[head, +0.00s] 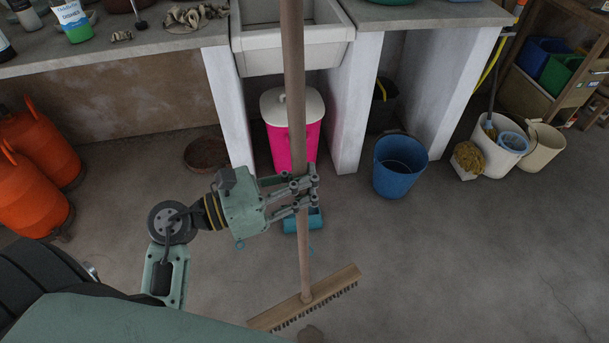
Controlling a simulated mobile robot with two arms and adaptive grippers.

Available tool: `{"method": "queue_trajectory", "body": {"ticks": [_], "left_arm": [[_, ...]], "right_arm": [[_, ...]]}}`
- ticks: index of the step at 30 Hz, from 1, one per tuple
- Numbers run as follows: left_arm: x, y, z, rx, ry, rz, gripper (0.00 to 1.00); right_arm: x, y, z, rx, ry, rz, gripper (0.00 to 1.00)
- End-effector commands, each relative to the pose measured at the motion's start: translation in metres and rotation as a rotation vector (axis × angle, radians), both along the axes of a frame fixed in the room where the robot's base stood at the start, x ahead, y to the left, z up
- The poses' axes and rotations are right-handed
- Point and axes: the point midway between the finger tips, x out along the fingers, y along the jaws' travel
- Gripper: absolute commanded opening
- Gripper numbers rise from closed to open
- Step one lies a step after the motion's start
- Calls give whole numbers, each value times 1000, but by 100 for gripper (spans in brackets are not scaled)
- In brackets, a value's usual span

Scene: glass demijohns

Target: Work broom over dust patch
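The broom (304,250) stands nearly upright, its long wooden handle running from the top of the head view down to a wide wooden head with dark bristles on the concrete floor. My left gripper (303,190) is shut on the handle partway up. A small brownish patch (312,334), which looks like the dust patch, lies on the floor at the bottom edge, just in front of the broom head and partly cut off. Whether the bristles touch it I cannot tell. My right gripper is out of view.
A blue dustpan-like item (313,220) lies behind the handle. A pink bin (279,138) stands under the sink (265,48), a blue bucket (400,166) to its right. Orange gas bottles (25,195) stand left. The floor right of the broom is clear.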

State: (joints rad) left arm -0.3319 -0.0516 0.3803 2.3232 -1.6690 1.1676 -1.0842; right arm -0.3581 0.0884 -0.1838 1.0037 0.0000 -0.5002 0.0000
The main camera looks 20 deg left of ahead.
Motion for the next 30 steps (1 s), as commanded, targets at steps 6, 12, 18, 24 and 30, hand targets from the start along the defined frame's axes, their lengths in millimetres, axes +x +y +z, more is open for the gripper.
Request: {"method": "queue_trajectory", "body": {"ticks": [6,12,18,24,30], "left_arm": [[-2,-10,-48,-1,-12,-83,0],[-5,-19,-85,4,-15,-160,0],[-9,-25,-119,11,-19,-231,0],[-13,-29,-139,20,-22,-282,0],[-15,-31,-147,23,-22,-305,0]], "right_arm": [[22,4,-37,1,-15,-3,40],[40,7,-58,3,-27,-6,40],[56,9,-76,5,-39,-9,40],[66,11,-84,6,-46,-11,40],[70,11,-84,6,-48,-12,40]]}}
